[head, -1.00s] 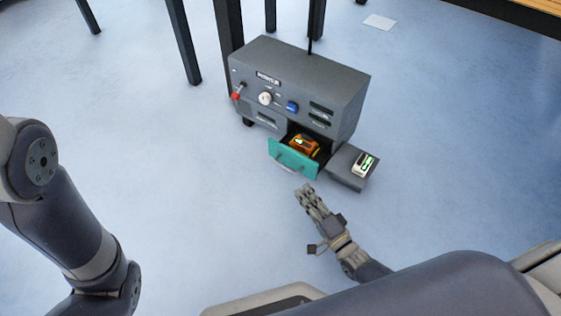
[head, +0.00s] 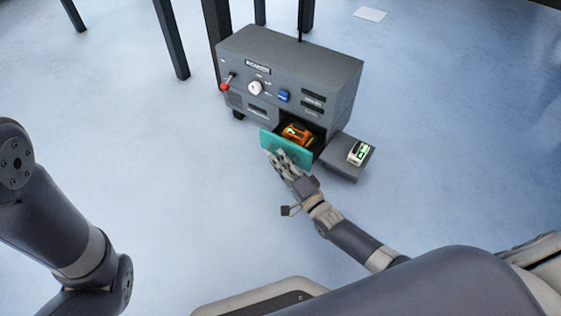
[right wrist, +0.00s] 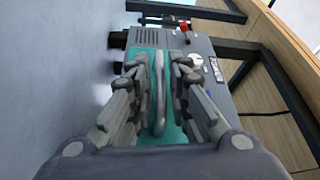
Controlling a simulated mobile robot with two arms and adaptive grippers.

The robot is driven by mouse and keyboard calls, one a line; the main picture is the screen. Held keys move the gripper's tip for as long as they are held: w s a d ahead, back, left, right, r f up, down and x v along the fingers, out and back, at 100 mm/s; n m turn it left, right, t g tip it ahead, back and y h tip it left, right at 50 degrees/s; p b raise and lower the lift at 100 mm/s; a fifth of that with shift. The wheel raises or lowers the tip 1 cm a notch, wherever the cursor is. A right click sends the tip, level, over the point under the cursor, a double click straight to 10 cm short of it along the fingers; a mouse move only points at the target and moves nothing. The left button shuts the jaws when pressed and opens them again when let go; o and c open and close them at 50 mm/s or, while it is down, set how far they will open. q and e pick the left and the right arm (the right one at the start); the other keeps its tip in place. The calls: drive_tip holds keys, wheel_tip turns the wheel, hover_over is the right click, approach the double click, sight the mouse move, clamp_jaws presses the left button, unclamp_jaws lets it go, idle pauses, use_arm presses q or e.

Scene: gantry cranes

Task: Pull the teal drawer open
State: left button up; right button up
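The teal drawer (head: 287,146) juts out of the grey cabinet (head: 290,68), partly open, with an orange and black device (head: 297,133) inside. In the right wrist view its pale bar handle (right wrist: 159,88) runs lengthwise over the teal front (right wrist: 142,56). My right gripper (head: 274,157) is at the drawer front and covers the handle in the head view. In the right wrist view, its open fingers (right wrist: 157,72) lie on either side of the handle, with gaps showing. My left arm shows at the left; its gripper is out of view.
A grey side shelf (head: 341,171) right of the drawer carries a white device with a green display (head: 357,152). The cabinet face has a red-tipped lever (head: 226,84), white knob (head: 255,88) and blue knob (head: 284,96). Dark posts stand behind; floor in front is clear.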

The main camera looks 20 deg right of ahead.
clamp_jaws()
drive_tip(key=shift+s+a+p, duration=0.45)
drive_tip(key=shift+s+a, duration=0.2)
drive_tip(key=shift+a, duration=0.15)
drive_tip(key=shift+o, duration=0.2)
unclamp_jaws()
drive_tip(key=v, duration=1.2)
drive_tip(key=shift+s+f, duration=0.1)
